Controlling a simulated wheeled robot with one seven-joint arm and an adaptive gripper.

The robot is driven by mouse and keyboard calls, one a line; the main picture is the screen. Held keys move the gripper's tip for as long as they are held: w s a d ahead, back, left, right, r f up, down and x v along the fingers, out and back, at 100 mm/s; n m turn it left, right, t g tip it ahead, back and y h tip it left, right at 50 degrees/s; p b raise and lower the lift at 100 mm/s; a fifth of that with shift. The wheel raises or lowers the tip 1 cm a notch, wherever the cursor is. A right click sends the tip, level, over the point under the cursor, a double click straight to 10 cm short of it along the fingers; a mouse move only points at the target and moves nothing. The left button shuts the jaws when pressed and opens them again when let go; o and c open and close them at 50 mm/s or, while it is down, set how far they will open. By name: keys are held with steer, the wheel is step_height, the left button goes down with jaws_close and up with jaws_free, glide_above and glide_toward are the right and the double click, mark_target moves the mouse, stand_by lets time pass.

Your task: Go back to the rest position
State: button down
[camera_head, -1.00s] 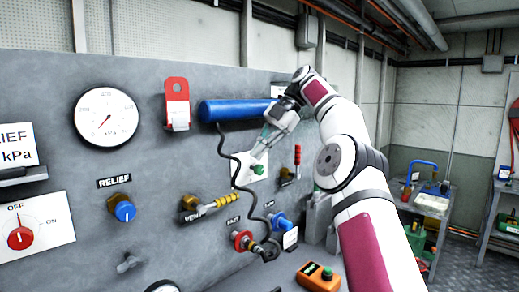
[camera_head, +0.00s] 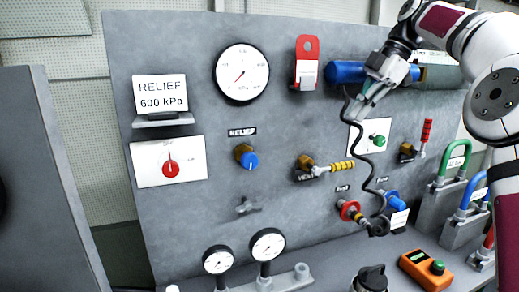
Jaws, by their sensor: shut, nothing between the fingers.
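My gripper (camera_head: 366,106) is at the upper right, in front of the grey panel (camera_head: 200,75). Its fingers are together with nothing visible between them. They point down and left, close to the blue cylinder (camera_head: 345,72) and above the green button (camera_head: 378,140) on its white plate. I cannot tell whether the fingers touch the black cable (camera_head: 352,165) that hangs behind them. My arm comes in from the right edge and hides part of the panel's upper right.
Small gauges (camera_head: 267,244), an orange box (camera_head: 425,270) and coloured padlock-like shackles (camera_head: 455,160) stand below.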

steer(key=s+a+m+t+h, duration=0.1)
steer(key=s+a+m+h, duration=0.1)
steer(key=s+a+m, duration=0.35)
steer(key=s+a+m+h, duration=0.2)
steer(key=s+a+m, duration=0.1)
steer(key=s, duration=0.5)
steer(key=s+d+f+m+t, duration=0.1)
steer(key=s+f+m, duration=0.5)
steer(key=s, duration=0.5)
steer(key=s+d+f+m+t+h, duration=0.1)
steer(key=s+d+f+m+t, duration=0.1)
steer(key=s+f+m, duration=0.4)
steer(key=s+f, duration=0.3)
steer(key=s, duration=0.2)
steer(key=shift+f+t+h, duration=0.3)
